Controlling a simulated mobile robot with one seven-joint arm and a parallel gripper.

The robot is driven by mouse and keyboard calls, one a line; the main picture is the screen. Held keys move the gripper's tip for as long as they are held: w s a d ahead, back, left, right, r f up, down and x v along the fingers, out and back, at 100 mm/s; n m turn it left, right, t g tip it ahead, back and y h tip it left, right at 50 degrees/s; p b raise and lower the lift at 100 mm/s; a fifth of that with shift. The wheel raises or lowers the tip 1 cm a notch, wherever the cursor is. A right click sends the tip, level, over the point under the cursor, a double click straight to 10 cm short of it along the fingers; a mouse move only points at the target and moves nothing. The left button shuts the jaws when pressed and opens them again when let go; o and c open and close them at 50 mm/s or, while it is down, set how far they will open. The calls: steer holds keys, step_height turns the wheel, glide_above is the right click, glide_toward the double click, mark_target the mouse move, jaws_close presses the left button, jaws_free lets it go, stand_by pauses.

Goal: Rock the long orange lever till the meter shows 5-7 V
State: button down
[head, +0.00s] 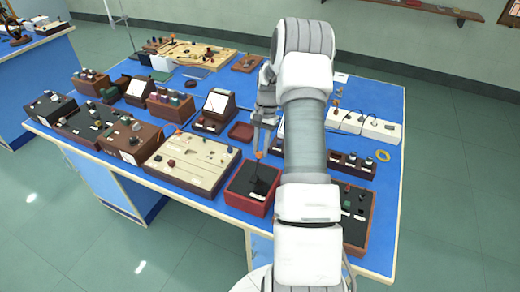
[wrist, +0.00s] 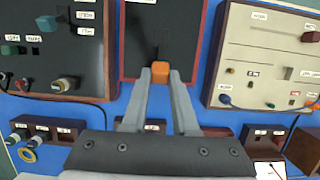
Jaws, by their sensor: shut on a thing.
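The orange lever's tip (head: 259,155) stands above a red box with a black top (head: 240,187), at the front middle of the bench. My gripper (head: 262,140) reaches down to it from above. In the wrist view, my gripper (wrist: 160,78) has its two fingers closed on the orange lever's tip (wrist: 160,67), with the black top (wrist: 185,30) beyond. A meter with a white face (head: 217,103) stands behind the red box; its reading is too small to tell. I cannot tell which meter goes with the lever.
A cream board (head: 180,180) lies left of the red box, and a dark panel (head: 358,205) lies to its right, partly behind my arm. Several wooden boxes and a white power strip (head: 368,125) crowd the blue bench. Open floor lies to the right.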

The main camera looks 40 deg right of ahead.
steer(key=shift+w+d+r, duration=0.1)
steer(key=shift+w+d, duration=0.05)
steer(key=shift+d, duration=0.1)
steer(key=c, duration=0.8)
jaws_free()
steer(key=shift+o, duration=0.6)
steer(key=shift+a, duration=0.1)
steer(key=v, duration=1.7)
steer(key=shift+b, duration=0.45)
steer(key=shift+r, duration=0.15)
